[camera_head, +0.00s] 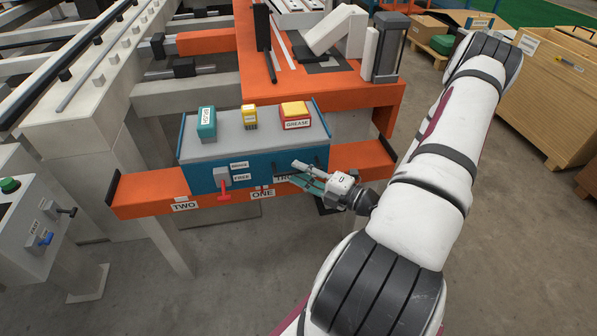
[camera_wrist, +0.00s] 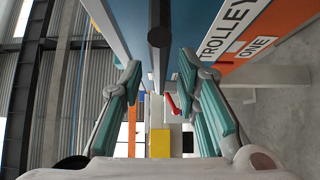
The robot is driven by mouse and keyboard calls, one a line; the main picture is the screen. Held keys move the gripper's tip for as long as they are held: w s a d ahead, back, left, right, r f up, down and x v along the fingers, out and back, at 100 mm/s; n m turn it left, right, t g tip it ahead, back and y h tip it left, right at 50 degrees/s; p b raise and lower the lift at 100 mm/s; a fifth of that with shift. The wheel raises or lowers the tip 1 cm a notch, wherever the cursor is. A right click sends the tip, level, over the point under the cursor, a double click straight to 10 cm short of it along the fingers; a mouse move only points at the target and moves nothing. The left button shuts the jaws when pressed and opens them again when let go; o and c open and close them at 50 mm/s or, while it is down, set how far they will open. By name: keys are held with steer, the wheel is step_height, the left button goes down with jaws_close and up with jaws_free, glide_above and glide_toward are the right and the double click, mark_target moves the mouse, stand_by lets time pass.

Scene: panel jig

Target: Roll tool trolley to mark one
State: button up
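The tool trolley (camera_head: 255,172) is a blue box with a grey top on an orange rail (camera_head: 147,187). A red pointer (camera_head: 224,196) hangs below its front, between the label TWO (camera_head: 185,206) and the label ONE (camera_head: 262,194). A grey lever block (camera_head: 221,176) sits beside two small white labels, one reading FREE. My gripper (camera_head: 298,172) is at the trolley's front right, fingers spread. In the wrist view a dark round-ended bar (camera_wrist: 160,37) shows between the spread fingers; I cannot tell if they touch it. A label near the gripper is partly covered.
A teal block (camera_head: 206,123), a yellow block (camera_head: 249,116) and a red-and-yellow GREASE box (camera_head: 296,115) stand on the trolley. An orange fixture plate (camera_head: 340,85) is behind it. A control box (camera_head: 35,225) stands at left. The floor in front is clear.

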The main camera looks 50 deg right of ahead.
steer(key=s+d, duration=0.2)
steer(key=s, duration=0.8)
steer(key=shift+s, duration=0.3)
steer(key=w+a+r+n+g+y, duration=0.45)
steer(key=a+r+n+y, duration=0.4)
steer(key=n, duration=0.35)
steer(key=s+a+r+n+g+h, duration=0.25)
steer(key=a+r+n+g, duration=0.4)
steer(key=a+n, duration=0.4)
steer(key=s+a+r+n+g+h, duration=0.1)
steer(key=s+a+r+n+g, duration=0.45)
steer(key=n, duration=0.85)
steer(key=s+r+n+h, duration=0.6)
steer(key=n+h, duration=0.2)
steer(key=n, duration=0.7)
step_height(320, 180, up, 17)
steer(key=t+p, duration=0.3)
steer(key=p, duration=1.2)
steer(key=shift+s+a+f, duration=0.15)
steer(key=shift+a, duration=0.25)
